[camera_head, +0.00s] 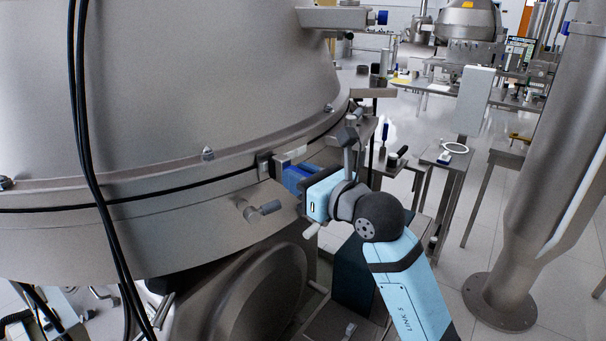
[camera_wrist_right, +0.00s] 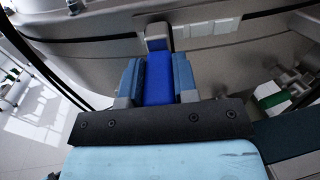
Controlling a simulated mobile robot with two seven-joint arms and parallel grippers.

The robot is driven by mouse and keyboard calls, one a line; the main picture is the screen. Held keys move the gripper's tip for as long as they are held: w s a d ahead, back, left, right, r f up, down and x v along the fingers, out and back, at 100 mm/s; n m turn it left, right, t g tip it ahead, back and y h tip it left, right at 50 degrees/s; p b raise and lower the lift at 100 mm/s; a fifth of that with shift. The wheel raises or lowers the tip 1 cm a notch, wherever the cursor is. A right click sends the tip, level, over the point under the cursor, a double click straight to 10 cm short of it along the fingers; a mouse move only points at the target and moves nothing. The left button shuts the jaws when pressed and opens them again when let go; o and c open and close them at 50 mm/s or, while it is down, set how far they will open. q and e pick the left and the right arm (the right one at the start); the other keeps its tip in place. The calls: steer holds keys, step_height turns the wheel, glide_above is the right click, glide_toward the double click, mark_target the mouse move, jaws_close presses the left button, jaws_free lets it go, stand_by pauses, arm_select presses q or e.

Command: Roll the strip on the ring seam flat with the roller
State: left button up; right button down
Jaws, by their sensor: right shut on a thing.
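My right gripper (camera_head: 296,179) is shut on the blue handle of the roller, which shows between the two fingers in the right wrist view (camera_wrist_right: 158,80). The roller's grey head (camera_wrist_right: 157,38) points at the vessel wall, at the dark ring seam (camera_head: 165,192). I cannot tell whether the head touches the wall. A pale strip (camera_wrist_right: 208,34) in several segments lies along the seam just right of the head. In the head view it is a small light patch (camera_head: 293,154), partly hidden by the tool and gripper. My left gripper is not in view.
The large steel vessel (camera_head: 200,70) fills the left. Black cables (camera_head: 82,150) hang in front of it. A lever with a grey knob (camera_head: 268,207) stands out below the seam. Small tables (camera_head: 447,160) and a thick steel column (camera_head: 540,170) are at the right.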

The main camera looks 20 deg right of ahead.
steer(key=shift+d, duration=0.1)
steer(key=w+d+b, duration=0.1)
steer(key=w+d, duration=0.1)
steer(key=d, duration=0.4)
steer(key=shift+w+d, duration=0.2)
steer(key=shift+w, duration=0.1)
steer(key=v, duration=0.6)
steer(key=shift+s+b, duration=0.4)
steer(key=shift+d, duration=0.2)
